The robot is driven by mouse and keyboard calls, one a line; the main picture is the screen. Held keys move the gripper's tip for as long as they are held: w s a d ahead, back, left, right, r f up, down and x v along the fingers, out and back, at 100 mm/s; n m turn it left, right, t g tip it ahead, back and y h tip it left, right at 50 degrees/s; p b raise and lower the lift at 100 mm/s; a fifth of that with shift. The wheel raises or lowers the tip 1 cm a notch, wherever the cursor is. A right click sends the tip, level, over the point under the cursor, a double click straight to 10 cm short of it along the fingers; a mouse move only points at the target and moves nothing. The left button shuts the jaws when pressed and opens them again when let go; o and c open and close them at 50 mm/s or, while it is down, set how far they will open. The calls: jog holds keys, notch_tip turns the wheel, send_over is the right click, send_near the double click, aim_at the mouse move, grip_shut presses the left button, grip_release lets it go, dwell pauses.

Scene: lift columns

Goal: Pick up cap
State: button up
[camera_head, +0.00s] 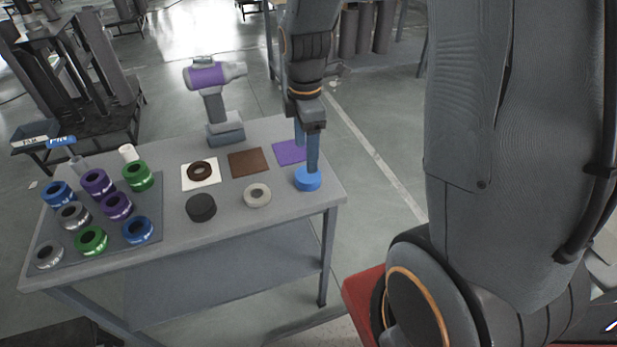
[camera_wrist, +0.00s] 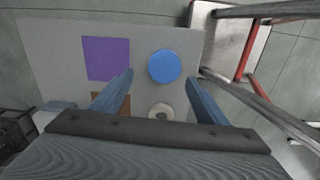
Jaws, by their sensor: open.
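A round blue cap (camera_head: 308,181) lies flat near the right end of the grey table. In the wrist view the blue cap (camera_wrist: 164,66) shows whole, ahead of and between my two fingers. My gripper (camera_head: 306,165) is open and points down over the cap; a fingertip overlaps the cap's far edge in the head view. The wrist view also shows my gripper (camera_wrist: 162,85) with nothing between its fingers. I cannot tell how high the fingertips are above the cap. A dark round cap (camera_head: 201,208) and a pale ring (camera_head: 257,188) lie to the left.
A dark board (camera_head: 118,236) at left holds several coloured rings.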

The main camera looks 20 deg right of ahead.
aim_at(308, 178)
jog(key=f, duration=0.2)
jog(key=f+p, duration=0.1)
jog(key=f, duration=0.1)
jog(key=s+f, duration=0.1)
jog(key=f, duration=0.1)
jog(key=shift+d+p, duration=0.15)
jog(key=shift+p, duration=0.2)
jog(key=shift+f, duration=0.65)
jog(key=c, duration=1)
